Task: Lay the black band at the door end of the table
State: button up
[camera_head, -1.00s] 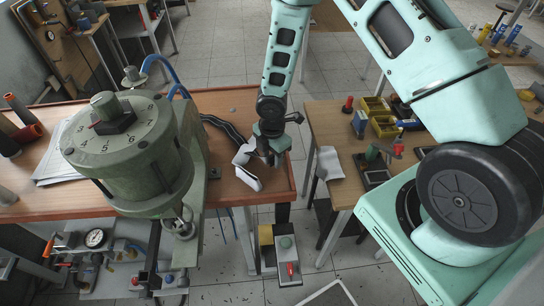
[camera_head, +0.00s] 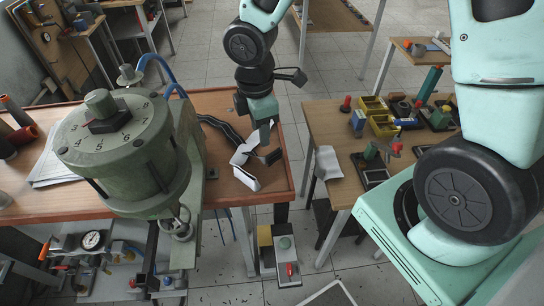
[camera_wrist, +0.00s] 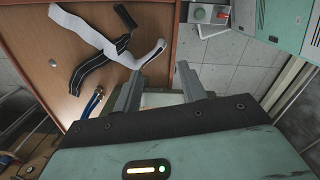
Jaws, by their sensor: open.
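The black band (camera_head: 218,125) with thin pale edge lines lies on the wooden table near its right end. In the wrist view the black band (camera_wrist: 90,72) meets a white band (camera_wrist: 88,32), which lies across it. A dark end (camera_wrist: 124,18) shows beyond the white band; it appears to belong to the black one. The white band (camera_head: 246,178) also shows in the head view, partly behind my gripper. My gripper (camera_head: 266,138) points down close over the bands. In the wrist view my gripper (camera_wrist: 158,88) has its fingers apart with no band between them.
A large green dial machine (camera_head: 130,150) stands on the table (camera_head: 75,205) left of the bands. A second table (camera_head: 325,120) with yellow bins (camera_head: 380,122) is to the right, across a gap. Blue hoses (camera_head: 155,62) rise behind the machine.

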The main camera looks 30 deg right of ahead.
jog(key=s+a+r+m, duration=0.3)
jog(key=s+r+m, duration=0.1)
jog(key=s, duration=0.5)
jog(key=s+a+r+m+y, duration=0.1)
jog(key=s+a+r+m, duration=0.3)
jog(key=s, duration=0.5)
notch_tip(320, 180, up, 2)
jog(key=shift+r+m, duration=0.15)
jog(key=shift+m, duration=0.35)
